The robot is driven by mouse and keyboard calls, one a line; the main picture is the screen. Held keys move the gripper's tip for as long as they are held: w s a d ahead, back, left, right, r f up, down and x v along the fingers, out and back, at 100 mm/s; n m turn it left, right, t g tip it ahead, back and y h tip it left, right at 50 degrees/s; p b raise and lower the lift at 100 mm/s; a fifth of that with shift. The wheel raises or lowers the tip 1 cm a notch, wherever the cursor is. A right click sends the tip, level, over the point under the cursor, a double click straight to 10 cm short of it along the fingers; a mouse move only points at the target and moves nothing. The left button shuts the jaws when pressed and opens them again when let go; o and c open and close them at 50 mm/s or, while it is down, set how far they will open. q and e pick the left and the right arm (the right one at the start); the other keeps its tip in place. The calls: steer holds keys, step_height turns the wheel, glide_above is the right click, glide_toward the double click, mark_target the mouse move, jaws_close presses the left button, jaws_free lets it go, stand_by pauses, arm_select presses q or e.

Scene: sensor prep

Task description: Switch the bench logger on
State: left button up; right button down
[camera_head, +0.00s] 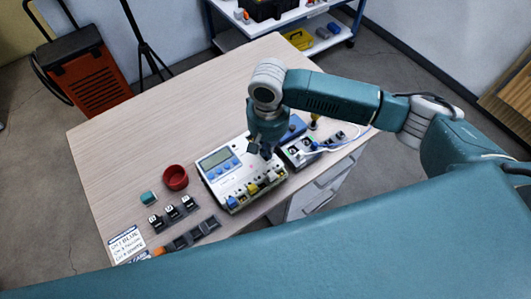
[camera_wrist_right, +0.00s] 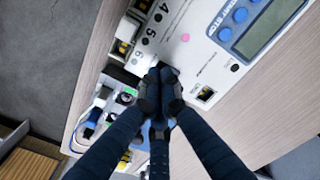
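The bench logger (camera_head: 246,172) is a white box lying on the table, with a grey display and blue buttons on top and coloured plugs along its front edge. In the right wrist view the logger (camera_wrist_right: 195,55) shows its display, several blue buttons, numbered ports and a small socket. My right gripper (camera_head: 266,155) points down over the logger's right end. In the wrist view its dark fingertips (camera_wrist_right: 158,80) are together, with nothing visible between them, at the panel near port 6. They hide the panel under them; contact cannot be told. My left gripper is not in view.
A small box with sockets and cables (camera_head: 298,150) stands close right of the logger. A red cup (camera_head: 175,177), a teal object (camera_head: 148,197), small black modules (camera_head: 172,213) and a printed card (camera_head: 127,244) lie to the left. The table's back left (camera_head: 150,125) is clear.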

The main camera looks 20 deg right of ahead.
steer(key=shift+f, duration=0.9)
steer(key=shift+s+r, duration=0.1)
stand_by(0.3)
step_height(320, 180, up, 7)
steer(key=p, duration=0.9)
steer(key=shift+a, duration=0.1)
stand_by(0.5)
